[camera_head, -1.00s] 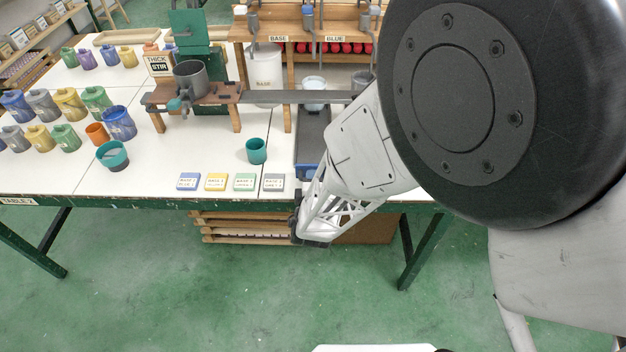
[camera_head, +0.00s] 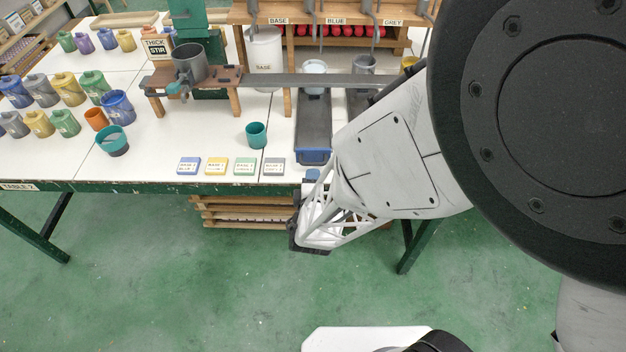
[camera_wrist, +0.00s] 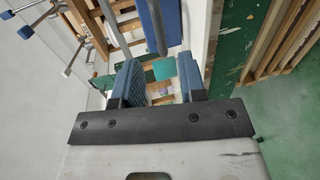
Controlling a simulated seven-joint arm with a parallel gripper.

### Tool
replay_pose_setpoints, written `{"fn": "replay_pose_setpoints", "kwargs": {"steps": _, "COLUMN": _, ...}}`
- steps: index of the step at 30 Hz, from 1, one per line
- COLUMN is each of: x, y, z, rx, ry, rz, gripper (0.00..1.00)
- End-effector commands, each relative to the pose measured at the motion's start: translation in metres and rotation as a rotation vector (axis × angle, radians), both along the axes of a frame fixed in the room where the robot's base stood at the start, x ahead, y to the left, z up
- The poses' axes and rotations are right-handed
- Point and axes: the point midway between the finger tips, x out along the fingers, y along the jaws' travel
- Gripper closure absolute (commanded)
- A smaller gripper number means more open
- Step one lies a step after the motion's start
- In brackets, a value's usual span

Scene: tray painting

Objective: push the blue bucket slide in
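The blue bucket slide is a dark grey channel (camera_head: 314,125) with a blue front end (camera_head: 314,157) near the table's front edge. A pale bucket (camera_head: 313,74) stands at its back, under the BLUE sign. My gripper (camera_wrist: 160,68) is open, with its two blue-padded fingers apart and nothing held between them. In the head view its fingers show only partly, just in front of the slide's blue end, beyond the table edge. I cannot tell whether they touch it. A blue panel (camera_wrist: 161,22), likely the slide's front, lies beyond the fingers in the wrist view.
Label tiles (camera_head: 245,166) and a teal cup (camera_head: 256,134) stand left of the slide. A grey bucket (camera_head: 363,66) stands to the right at the back. My arm hides much of the table's right side. Wooden crates (camera_head: 245,212) lie below the table.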

Motion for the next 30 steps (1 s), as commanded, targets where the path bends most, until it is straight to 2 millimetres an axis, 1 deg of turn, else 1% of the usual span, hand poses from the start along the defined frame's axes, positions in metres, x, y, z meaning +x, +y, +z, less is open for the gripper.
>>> {"fn": "replay_pose_setpoints", "kwargs": {"steps": 1, "x": 0.0, "y": 0.0, "z": 0.0, "rx": 0.0, "ry": 0.0, "rz": 0.0, "gripper": 0.65}}
{"fn": "replay_pose_setpoints", "kwargs": {"steps": 6, "x": 0.0, "y": 0.001, "z": 0.001, "rx": -0.016, "ry": 0.002, "rz": 0.0, "gripper": 0.91}}
{"fn": "replay_pose_setpoints", "kwargs": {"steps": 8, "x": 0.0, "y": 0.003, "z": 0.002, "rx": -0.033, "ry": 0.004, "rz": -0.001, "gripper": 1.0}}
{"fn": "replay_pose_setpoints", "kwargs": {"steps": 11, "x": 0.0, "y": 0.006, "z": 0.005, "rx": -0.081, "ry": 0.01, "rz": -0.006, "gripper": 1.0}}
{"fn": "replay_pose_setpoints", "kwargs": {"steps": 17, "x": -0.003, "y": 0.016, "z": 0.012, "rx": -0.256, "ry": 0.043, "rz": -0.018, "gripper": 1.0}}
{"fn": "replay_pose_setpoints", "kwargs": {"steps": 23, "x": -0.009, "y": 0.031, "z": 0.019, "rx": -0.485, "ry": 0.104, "rz": -0.024, "gripper": 1.0}}
{"fn": "replay_pose_setpoints", "kwargs": {"steps": 30, "x": -0.021, "y": 0.051, "z": 0.026, "rx": -0.76, "ry": 0.205, "rz": -0.009, "gripper": 1.0}}
